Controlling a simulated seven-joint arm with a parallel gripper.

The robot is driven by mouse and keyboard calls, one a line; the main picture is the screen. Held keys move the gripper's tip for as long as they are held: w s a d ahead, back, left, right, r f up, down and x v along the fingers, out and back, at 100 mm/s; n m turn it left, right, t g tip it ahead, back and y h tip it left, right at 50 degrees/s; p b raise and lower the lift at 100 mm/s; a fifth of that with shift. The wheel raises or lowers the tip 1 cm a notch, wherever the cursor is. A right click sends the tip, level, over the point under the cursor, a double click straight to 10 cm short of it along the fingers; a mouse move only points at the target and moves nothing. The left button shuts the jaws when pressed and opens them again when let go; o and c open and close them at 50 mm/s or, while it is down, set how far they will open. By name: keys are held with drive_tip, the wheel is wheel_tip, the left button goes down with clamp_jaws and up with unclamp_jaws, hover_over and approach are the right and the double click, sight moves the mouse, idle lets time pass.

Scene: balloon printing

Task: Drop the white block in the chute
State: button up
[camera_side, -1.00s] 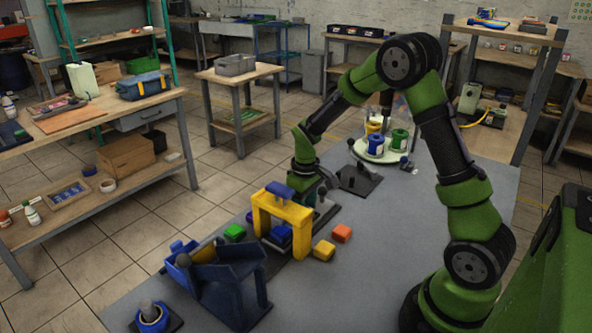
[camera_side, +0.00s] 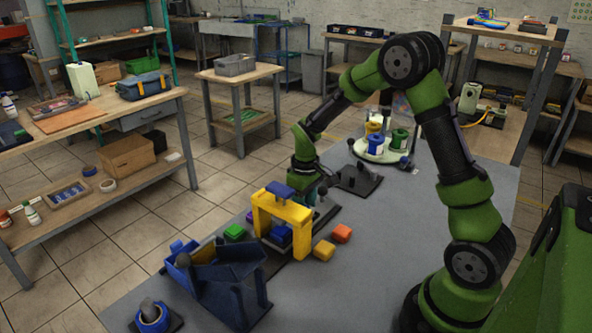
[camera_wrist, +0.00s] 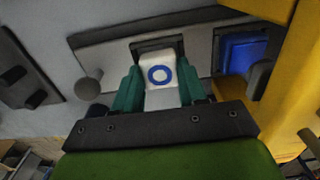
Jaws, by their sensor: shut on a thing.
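The white block (camera_wrist: 161,94) has a blue ring on its face and sits between the two teal fingers of my gripper (camera_wrist: 160,76) in the wrist view. The fingers are shut on its sides. In the side view my gripper (camera_side: 308,187) is just behind the yellow arch, and the block is hidden there. A dark blue trough-like piece with sloping walls, which looks like the chute (camera_side: 232,285), stands at the front left of the table. The yellow arch (camera_side: 297,212) stands between it and my gripper.
A blue block (camera_wrist: 243,52) lies by the yellow arch. A blue ring-shaped piece (camera_side: 152,319) stands front left. A round stand (camera_side: 378,156) holds coloured spools. The table's right front is clear.

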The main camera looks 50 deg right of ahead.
drive_tip(key=shift+r, duration=0.4)
drive_tip(key=shift+r, duration=3.05)
drive_tip(key=shift+r, duration=0.3)
wheel_tip(320, 180, up, 19)
drive_tip(key=s+a, duration=0.4)
drive_tip(key=a, duration=1.1)
drive_tip(key=s+a, duration=0.3)
drive_tip(key=a, duration=1.1)
drive_tip(key=shift+f, duration=6.45)
